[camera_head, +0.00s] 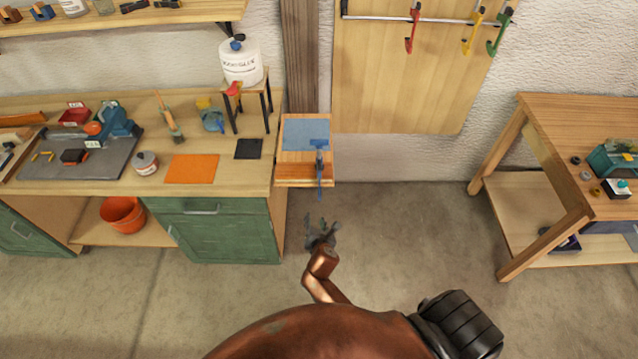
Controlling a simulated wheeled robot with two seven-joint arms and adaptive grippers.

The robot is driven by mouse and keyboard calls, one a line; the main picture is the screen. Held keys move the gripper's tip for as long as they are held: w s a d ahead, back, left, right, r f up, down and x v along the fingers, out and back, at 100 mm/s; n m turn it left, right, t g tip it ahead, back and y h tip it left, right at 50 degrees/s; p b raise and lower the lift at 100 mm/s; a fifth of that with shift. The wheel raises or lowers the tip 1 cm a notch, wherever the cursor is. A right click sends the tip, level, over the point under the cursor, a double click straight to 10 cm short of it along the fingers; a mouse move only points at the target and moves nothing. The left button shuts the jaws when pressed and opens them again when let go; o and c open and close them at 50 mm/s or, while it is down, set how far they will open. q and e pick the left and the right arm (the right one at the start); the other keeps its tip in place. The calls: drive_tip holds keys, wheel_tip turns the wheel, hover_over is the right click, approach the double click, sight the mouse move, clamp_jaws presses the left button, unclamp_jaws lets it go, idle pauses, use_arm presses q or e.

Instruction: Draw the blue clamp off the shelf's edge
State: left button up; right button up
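The blue clamp (319,168) sits on the front edge of the small wooden shelf (291,172), toward its right side. Its blue upper part lies over the shelf top near a light blue sheet (298,133), and its lower part hangs below the edge. My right gripper (320,229) is in front of the shelf, below the clamp in the picture and apart from it. Its dark fingers look spread, with nothing seen between them. My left gripper is not in view.
Left of the shelf is a workbench (215,200) with a green cabinet, an orange sheet (191,169) and a white bottle (240,62) on a small stand. A wooden table (560,115) stands at the right. The floor between is clear.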

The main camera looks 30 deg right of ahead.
sight(319, 175)
drive_tip(key=d+r+n+h, duration=0.1)
drive_tip(key=r, duration=0.5)
drive_tip(key=w+r+n+t+h, duration=0.1)
drive_tip(key=r, duration=0.6)
drive_tip(key=d+r+n+t+h, duration=0.1)
drive_tip(key=r+n, duration=0.1)
drive_tip(key=r, duration=0.4)
drive_tip(key=shift+w+d+r, duration=0.2)
drive_tip(key=shift+d+r, duration=0.1)
drive_tip(key=shift+r, duration=0.1)
drive_tip(key=shift+d+r+b, duration=0.15)
drive_tip(key=shift+r+b, duration=0.1)
drive_tip(key=shift+b, duration=0.05)
drive_tip(key=b+x, duration=0.3)
drive_tip(key=x, duration=0.2)
drive_tip(key=shift+w+f+b, duration=0.1)
drive_tip(key=shift+f+b, duration=0.05)
drive_tip(key=shift+b, duration=0.2)
drive_tip(key=shift+w+d+p, duration=0.5)
drive_tip(key=shift+w+p, duration=0.2)
drive_tip(key=shift+w, duration=0.15)
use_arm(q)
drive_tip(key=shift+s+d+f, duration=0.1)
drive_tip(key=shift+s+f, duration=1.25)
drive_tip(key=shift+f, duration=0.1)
use_arm(e)
drive_tip(key=shift+x, duration=0.85)
clamp_jaws()
